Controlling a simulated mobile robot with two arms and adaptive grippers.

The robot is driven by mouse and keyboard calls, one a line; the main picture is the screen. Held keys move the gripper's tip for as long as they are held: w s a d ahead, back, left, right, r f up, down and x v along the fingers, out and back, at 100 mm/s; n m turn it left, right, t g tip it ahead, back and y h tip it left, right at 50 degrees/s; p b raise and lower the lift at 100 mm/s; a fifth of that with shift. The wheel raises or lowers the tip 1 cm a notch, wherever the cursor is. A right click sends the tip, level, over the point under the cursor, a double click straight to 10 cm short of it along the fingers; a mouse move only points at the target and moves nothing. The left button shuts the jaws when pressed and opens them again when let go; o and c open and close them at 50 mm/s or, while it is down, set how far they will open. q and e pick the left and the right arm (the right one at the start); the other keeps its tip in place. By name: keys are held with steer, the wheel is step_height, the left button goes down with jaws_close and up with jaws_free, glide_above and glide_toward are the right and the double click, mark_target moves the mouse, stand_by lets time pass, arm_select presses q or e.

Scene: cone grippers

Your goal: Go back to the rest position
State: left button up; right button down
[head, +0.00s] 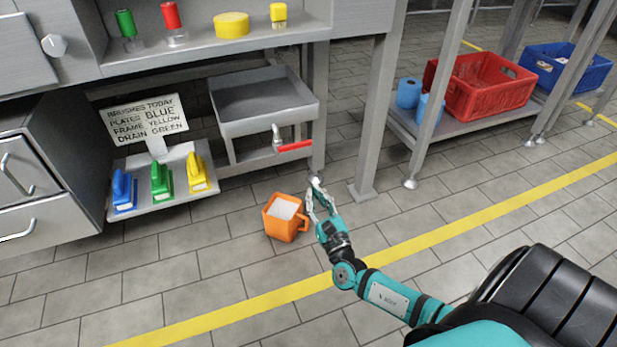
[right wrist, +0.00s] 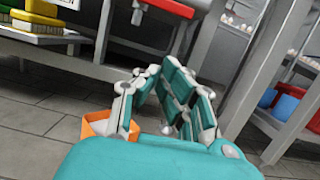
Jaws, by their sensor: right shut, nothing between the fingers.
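My right gripper (head: 316,186) reaches out over the floor in the head view, its fingers shut with nothing between them. It also shows in the right wrist view (right wrist: 160,72), fingers closing toward each other at the tips. An orange jug (head: 279,226) with white contents stands just left of the gripper in the head view, apparently free of it. In the right wrist view the jug (right wrist: 95,128) is partly hidden behind a finger. My left gripper is not in view.
A grey sink (head: 265,118) with a red-handled tap stands behind the jug. Blue, green and yellow brushes sit on a low shelf (head: 150,207) beside a sign (head: 145,119). A rack at right holds a red crate (head: 487,100) and a blue crate (head: 583,82).

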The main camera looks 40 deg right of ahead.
steer(key=shift+v, duration=0.8)
